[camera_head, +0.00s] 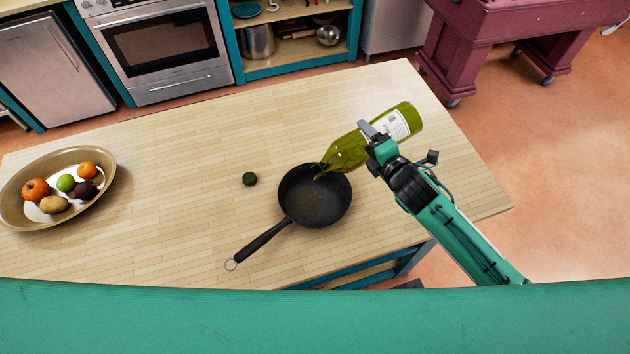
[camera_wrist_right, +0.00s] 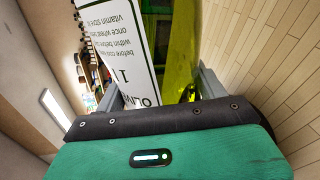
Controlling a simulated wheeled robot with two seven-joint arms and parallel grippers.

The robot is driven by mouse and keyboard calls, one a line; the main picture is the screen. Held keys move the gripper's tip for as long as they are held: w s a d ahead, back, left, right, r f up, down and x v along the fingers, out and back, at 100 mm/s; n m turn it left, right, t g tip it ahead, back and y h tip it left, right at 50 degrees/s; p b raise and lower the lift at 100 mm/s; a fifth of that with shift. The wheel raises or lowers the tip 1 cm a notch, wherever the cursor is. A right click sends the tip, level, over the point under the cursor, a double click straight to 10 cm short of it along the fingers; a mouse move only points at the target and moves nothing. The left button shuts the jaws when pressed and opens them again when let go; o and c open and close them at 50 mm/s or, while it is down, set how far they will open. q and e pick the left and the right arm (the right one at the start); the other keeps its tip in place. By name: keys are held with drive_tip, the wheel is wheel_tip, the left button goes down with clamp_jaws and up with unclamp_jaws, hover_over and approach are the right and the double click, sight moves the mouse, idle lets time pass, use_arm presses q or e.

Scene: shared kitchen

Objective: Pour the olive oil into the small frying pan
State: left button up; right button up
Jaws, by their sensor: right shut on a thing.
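The olive oil bottle (camera_head: 350,150) is green glass with a white label and is tilted, its neck pointing down and left over the pan. My right gripper (camera_head: 374,136) is shut on the bottle's body. In the right wrist view the bottle (camera_wrist_right: 182,50) and its label fill the space between the fingers. The small frying pan (camera_head: 318,212) is black and sits on the wooden counter, its handle pointing to the lower left. The bottle's mouth is above the pan's upper right part. A faint yellowish tint shows on the pan's floor. My left gripper is not visible.
A small dark green round cap (camera_head: 249,179) lies on the counter (camera_head: 190,150) left of the pan. An oval bowl (camera_head: 100,162) with fruit and vegetables stands at the far left. An oven (camera_head: 165,45) stands beyond.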

drive_tip(key=shift+a+r, duration=0.1)
drive_tip(key=shift+r, duration=0.05)
idle(0.5)
drive_tip(key=shift+m+y, duration=0.4)
drive_tip(key=shift+m, duration=0.4)
drive_tip(key=f+b, duration=0.1)
drive_tip(key=f, duration=0.1)
drive_tip(key=f+b, duration=0.2)
drive_tip(key=shift+w+d+b, duration=0.15)
drive_tip(key=shift+d+b, duration=0.15)
drive_tip(key=shift+d, duration=0.1)
drive_tip(key=shift+f, duration=0.1)
drive_tip(key=shift+w+d+m, duration=0.1)
drive_tip(key=shift+m, duration=0.2)
drive_tip(key=shift+r, duration=0.2)
drive_tip(key=shift+f+m+g+b, duration=0.3)
drive_tip(key=shift+f+m+b, duration=0.1)
drive_tip(key=shift+f+b, duration=0.45)
idle(0.5)
